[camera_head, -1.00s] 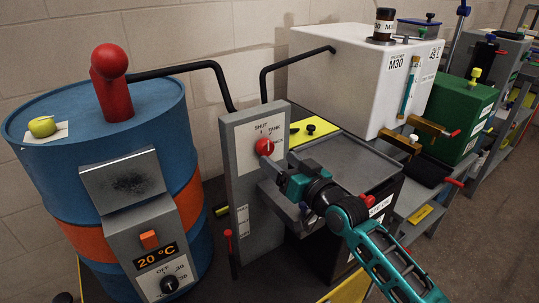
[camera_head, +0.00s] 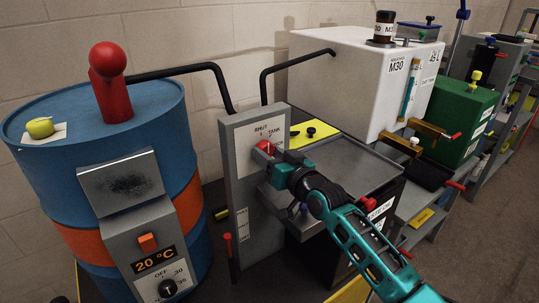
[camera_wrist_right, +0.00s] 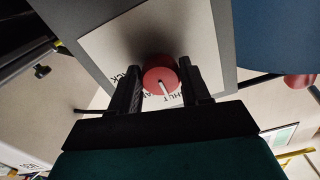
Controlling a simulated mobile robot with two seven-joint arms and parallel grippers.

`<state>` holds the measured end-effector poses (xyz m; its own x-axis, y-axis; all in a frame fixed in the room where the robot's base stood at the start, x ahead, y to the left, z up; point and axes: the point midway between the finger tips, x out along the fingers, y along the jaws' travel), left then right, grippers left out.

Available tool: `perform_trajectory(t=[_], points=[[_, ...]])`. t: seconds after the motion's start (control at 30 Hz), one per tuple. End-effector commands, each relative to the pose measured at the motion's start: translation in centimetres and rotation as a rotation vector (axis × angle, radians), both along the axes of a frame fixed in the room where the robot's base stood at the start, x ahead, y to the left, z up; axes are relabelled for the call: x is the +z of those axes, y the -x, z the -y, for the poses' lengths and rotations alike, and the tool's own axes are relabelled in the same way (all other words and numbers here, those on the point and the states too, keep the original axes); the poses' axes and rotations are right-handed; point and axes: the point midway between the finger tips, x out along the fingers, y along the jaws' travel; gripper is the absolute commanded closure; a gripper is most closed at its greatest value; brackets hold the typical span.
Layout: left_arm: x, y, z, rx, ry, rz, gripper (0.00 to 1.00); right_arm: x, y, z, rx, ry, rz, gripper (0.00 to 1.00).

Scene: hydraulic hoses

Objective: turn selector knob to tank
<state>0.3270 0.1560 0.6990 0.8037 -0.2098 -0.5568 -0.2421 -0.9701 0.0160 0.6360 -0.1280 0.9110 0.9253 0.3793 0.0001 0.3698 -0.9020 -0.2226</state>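The red selector knob (camera_head: 264,147) is on the white label plate of a grey upright panel (camera_head: 238,185), with SHUT and TANK lettering above it. My right gripper (camera_head: 272,152) is at the knob and partly covers it. In the right wrist view, the red knob (camera_wrist_right: 161,76) sits between the two black fingers of my right gripper (camera_wrist_right: 161,85), one close on each side. I cannot tell whether they press on it. The knob's white pointer line aims down in that picture, near the SHUT lettering, which is partly hidden. My left gripper is out of view.
A blue drum (camera_head: 60,190) with a red handle (camera_head: 108,75) stands left of the panel. A grey tray (camera_head: 345,165) and a white tank (camera_head: 350,75) stand to the right. Black hoses (camera_head: 190,70) run behind the panel.

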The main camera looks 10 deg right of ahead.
Motion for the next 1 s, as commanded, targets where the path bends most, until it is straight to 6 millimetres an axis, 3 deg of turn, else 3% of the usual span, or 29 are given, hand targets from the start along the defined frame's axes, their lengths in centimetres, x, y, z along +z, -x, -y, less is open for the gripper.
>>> perform_trajectory(t=[0.3,0.67,1.0], points=[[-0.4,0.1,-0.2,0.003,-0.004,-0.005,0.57,0.0,0.0,0.0,0.000,0.000,0.000,0.84],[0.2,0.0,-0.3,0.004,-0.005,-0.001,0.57,0.1,0.0,0.0,-0.001,-0.056,-0.024,0.85],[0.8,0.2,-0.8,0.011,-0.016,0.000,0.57,0.2,0.1,-0.1,-0.001,-0.288,-0.119,0.85]])
